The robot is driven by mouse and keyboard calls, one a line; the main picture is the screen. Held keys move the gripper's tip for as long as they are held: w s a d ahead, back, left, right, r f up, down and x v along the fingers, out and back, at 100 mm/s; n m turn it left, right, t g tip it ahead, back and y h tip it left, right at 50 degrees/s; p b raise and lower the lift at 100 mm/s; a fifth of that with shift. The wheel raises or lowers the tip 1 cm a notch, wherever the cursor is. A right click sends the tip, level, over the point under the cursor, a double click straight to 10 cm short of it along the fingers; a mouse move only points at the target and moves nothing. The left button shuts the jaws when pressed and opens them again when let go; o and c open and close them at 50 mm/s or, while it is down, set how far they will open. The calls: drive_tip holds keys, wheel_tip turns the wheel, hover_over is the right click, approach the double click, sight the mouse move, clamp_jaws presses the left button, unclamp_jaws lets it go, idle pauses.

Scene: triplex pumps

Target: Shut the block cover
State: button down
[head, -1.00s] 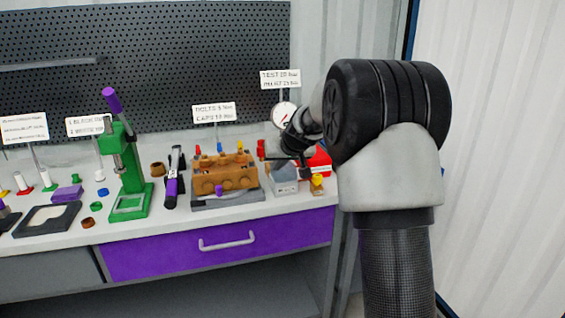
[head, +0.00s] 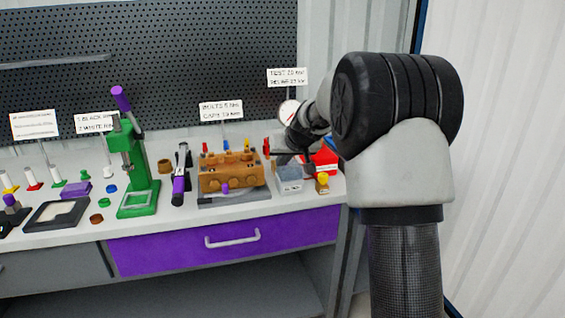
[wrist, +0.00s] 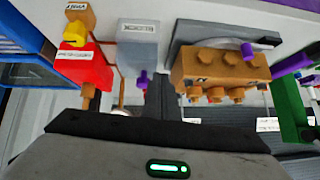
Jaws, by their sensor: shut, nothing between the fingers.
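The orange-brown block (head: 231,177) stands on a dark grey plate (head: 235,201) on the bench, with a small purple part at its front. The block also shows in the wrist view (wrist: 220,67), with several round knobs along its lower side in that picture. I cannot make out which part is its cover, or whether that is open. My gripper (head: 306,158) is to the right of the block in the head view, above the grey box, apart from the block and partly lost among the things there. In the wrist view my gripper (wrist: 160,130) is shut and empty.
A green press (head: 135,165) and a purple-and-black tool (head: 179,185) stand left of the block. Signs on thin posts rise behind.

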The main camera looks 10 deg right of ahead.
drive_tip(key=s+a+r+g+p, duration=0.1)
drive_tip(key=s+a+r, duration=0.1)
drive_tip(key=s+r, duration=0.55)
drive_tip(key=s+a+r, duration=0.1)
drive_tip(key=s+r, duration=0.4)
drive_tip(key=s, duration=0.5)
drive_tip(key=s+a+f+g+h, duration=0.1)
drive_tip(key=s+f, duration=0.2)
drive_tip(key=s, duration=1.1)
drive_tip(key=s+f+g, duration=0.1)
drive_tip(key=s+f, duration=0.2)
drive_tip(key=s, duration=1.1)
wheel_tip(320, 180, up, 20)
drive_tip(key=p, duration=2)
drive_tip(key=shift+w+a+p, duration=0.25)
drive_tip(key=shift+w+p, duration=0.05)
drive_tip(key=shift+p, duration=0.05)
